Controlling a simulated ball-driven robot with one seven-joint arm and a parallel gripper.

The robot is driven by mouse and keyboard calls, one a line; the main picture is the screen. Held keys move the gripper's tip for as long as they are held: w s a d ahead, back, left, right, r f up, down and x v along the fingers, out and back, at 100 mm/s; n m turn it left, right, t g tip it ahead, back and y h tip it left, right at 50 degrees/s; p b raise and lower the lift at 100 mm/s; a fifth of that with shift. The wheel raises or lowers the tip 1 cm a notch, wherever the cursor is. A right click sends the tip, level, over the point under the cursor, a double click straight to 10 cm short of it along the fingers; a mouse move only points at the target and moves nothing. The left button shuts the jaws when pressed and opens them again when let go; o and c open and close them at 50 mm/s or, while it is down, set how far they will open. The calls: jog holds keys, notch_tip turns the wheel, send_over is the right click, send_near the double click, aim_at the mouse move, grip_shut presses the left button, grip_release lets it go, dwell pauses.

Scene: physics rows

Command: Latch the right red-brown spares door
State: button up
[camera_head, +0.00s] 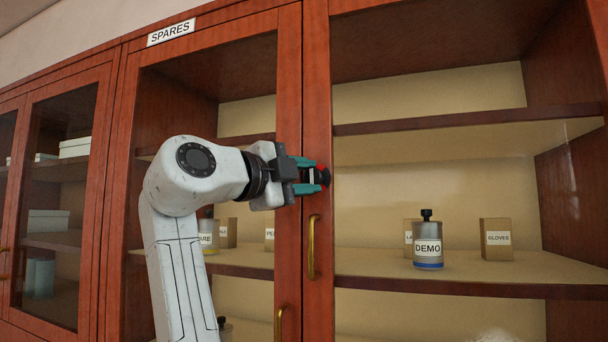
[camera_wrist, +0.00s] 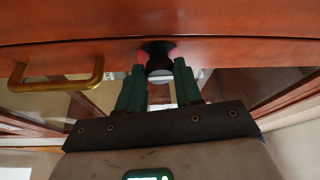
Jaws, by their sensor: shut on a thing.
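The right red-brown spares door (camera_head: 317,90) stands with its stile beside the left door's stile (camera_head: 289,80). I cannot tell if it is fully flush. A black latch knob (camera_head: 325,175) with red at its base sits on the right door's stile, above a brass handle (camera_head: 312,248). My gripper (camera_head: 311,178) has its teal fingers shut on the knob. In the wrist view the knob (camera_wrist: 159,58) is between the fingertips of my gripper (camera_wrist: 158,72). The fingers partly hide the knob in the head view.
A SPARES sign (camera_head: 171,32) is on the top frame. A DEMO canister (camera_head: 428,242) and a GLOVES box (camera_head: 496,240) stand on the right shelf. The left door's brass handle (camera_head: 280,322) is low. Another glazed cabinet (camera_head: 55,200) stands at left.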

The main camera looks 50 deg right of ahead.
jog(key=shift+m, duration=0.3)
dwell(0.4)
jog(key=o, duration=1)
jog(key=shift+o, duration=0.2)
jog(key=a+b, duration=0.1)
jog(key=a, duration=0.9)
jog(key=shift+w+a+f, duration=0.25)
jog(key=shift+a+f, duration=0.05)
jog(key=shift+a, duration=0.05)
jog(key=shift+f, duration=0.1)
